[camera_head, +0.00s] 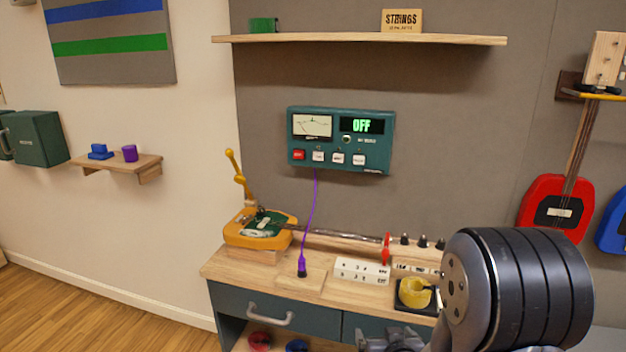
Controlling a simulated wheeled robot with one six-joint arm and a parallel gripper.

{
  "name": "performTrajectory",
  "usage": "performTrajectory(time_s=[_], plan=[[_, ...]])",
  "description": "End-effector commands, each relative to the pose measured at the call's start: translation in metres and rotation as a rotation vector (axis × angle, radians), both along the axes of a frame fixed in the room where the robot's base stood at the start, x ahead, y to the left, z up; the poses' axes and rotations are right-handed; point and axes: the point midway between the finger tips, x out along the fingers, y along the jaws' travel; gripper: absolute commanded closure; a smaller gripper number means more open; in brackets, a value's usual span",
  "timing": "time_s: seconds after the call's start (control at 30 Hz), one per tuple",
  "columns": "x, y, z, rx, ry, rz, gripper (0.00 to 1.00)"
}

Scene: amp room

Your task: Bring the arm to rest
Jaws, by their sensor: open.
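My arm fills the lower right of the view, with a large dark ribbed joint in front of the workbench. My gripper (391,340) shows only partly at the bottom edge, low in front of the bench drawers. It is open, and I see nothing between its jaws. Its lower part is cut off by the frame.
The wooden workbench (222,270) carries an orange-yellow fixture (236,236), a purple plug (301,268), white label blocks (362,270) and a yellow coil (414,293) close to my arm. A teal meter panel (341,140) reads OFF. A red guitar (555,210) hangs at right.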

Motion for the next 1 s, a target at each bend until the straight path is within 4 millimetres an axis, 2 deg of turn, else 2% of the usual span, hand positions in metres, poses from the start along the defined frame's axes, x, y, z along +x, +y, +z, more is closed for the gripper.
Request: performTrajectory(time_s=[0.03,0.3,1.0], plan=[[-0.001,0.001,-0.011,0.000,0.000,-0.001,0.05],[-0.003,0.004,-0.029,-0.002,0.002,-0.006,0.05],[-0.006,0.005,-0.035,-0.006,0.010,-0.006,0.05]])
